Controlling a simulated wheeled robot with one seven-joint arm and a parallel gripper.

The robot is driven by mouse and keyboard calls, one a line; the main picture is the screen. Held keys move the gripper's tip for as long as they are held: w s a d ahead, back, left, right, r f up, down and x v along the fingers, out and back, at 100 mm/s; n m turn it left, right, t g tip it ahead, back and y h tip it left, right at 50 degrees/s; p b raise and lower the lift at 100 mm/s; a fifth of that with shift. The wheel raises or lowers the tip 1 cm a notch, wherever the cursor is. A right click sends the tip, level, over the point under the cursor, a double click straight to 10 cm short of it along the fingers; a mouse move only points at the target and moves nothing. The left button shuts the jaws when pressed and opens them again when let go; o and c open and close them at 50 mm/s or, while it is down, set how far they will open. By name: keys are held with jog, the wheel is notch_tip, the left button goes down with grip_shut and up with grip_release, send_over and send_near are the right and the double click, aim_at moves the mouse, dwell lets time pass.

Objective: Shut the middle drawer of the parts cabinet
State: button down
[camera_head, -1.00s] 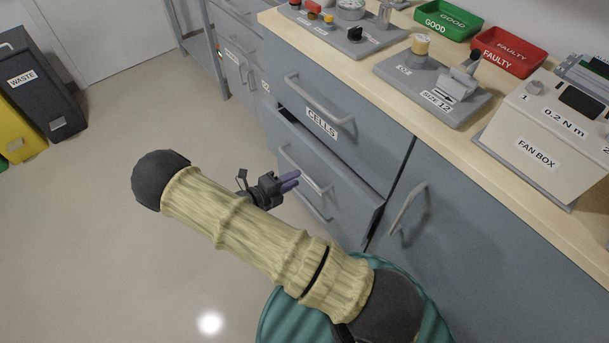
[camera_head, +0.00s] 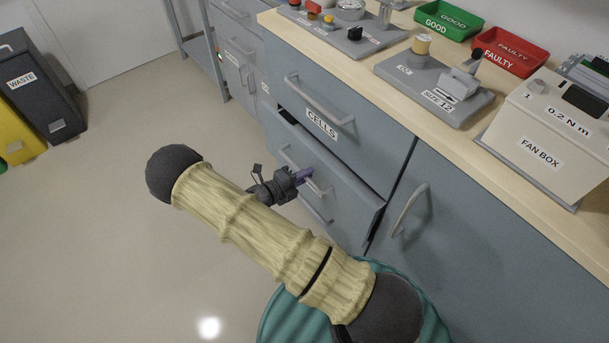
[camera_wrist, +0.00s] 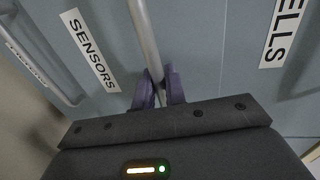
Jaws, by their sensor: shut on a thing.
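The parts cabinet (camera_head: 375,155) has a top drawer (camera_head: 370,145) labelled CELLS, which is shut. The middle drawer (camera_head: 352,208) below it stands a little out, with a dark gap along its top edge. In the wrist view its front carries the label SENSORS (camera_wrist: 90,50). My gripper (camera_head: 304,175) is at the middle drawer's bar handle (camera_head: 322,189). In the wrist view the purple fingers of my gripper (camera_wrist: 159,88) lie on both sides of the handle (camera_wrist: 146,40) and are closed on it. The fingers hide part of the handle.
A lower drawer handle (camera_head: 315,212) and a cabinet door handle (camera_head: 410,208) stick out nearby. The worktop (camera_head: 375,90) above holds a fan box (camera_head: 540,145) and red and green trays.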

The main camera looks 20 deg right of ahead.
aim_at(316, 168)
jog(key=shift+r+p+x, duration=0.2)
jog(key=shift+p+x, duration=0.2)
jog(key=shift+x, duration=0.65)
jog(key=shift+r+p+x, duration=0.25)
jog(key=shift+p+x, duration=0.1)
jog(key=shift+x, duration=0.7)
jog(key=shift+d, duration=0.15)
jog(key=c, duration=1.5)
grip_release()
jog(key=shift+c, duration=0.2)
jog(key=p+v, duration=0.2)
jog(key=v, duration=1.5)
jog(key=shift+a+p, duration=0.25)
jog(key=shift+p, duration=0.1)
